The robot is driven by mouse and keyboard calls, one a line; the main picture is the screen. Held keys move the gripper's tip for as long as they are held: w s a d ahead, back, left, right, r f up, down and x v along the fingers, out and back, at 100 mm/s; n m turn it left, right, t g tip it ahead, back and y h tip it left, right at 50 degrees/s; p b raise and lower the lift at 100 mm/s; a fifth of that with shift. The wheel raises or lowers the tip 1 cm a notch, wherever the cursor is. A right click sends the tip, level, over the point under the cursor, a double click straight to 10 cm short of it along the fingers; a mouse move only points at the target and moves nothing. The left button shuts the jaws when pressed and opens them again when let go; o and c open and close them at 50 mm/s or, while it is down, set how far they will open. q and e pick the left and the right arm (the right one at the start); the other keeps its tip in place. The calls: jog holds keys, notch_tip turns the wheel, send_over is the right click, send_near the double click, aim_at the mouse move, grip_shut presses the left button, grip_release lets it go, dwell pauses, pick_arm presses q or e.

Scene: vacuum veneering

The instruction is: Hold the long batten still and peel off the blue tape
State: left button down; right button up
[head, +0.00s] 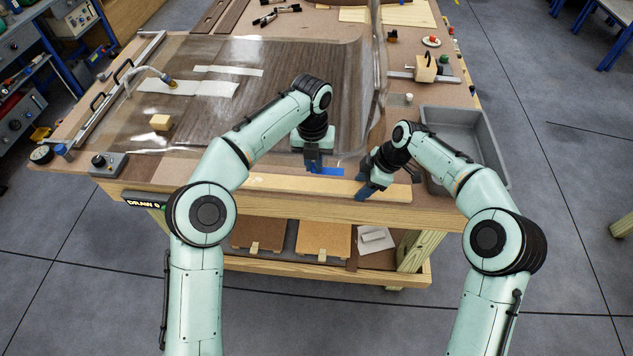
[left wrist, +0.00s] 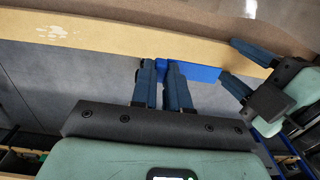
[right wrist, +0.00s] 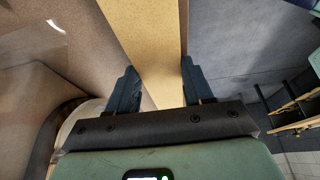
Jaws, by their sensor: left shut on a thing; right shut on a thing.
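The long batten (head: 265,183) is a pale wooden strip lying along the front of the bench; it also shows in the left wrist view (left wrist: 100,38) and the right wrist view (right wrist: 150,40). The blue tape (head: 328,172) is a short strip at the batten; it also shows in the left wrist view (left wrist: 203,73). My left gripper (head: 312,172) is shut on the tape's left end, its fingers close together in the left wrist view (left wrist: 163,68). My right gripper (head: 368,188) is shut across the batten, right of the tape, one finger on each side in the right wrist view (right wrist: 158,75).
A clear bag (head: 350,60) over dark veneer covers much of the bench. A small wooden block (head: 160,122) lies on the left. A grey tray (head: 490,150) stands at the right. A control box (head: 108,163) sits at the front left corner.

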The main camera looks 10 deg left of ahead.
jog(key=o, duration=1.2)
jog(key=shift+c, duration=0.2)
jog(key=v, duration=1.2)
jog(key=shift+s+d, duration=0.1)
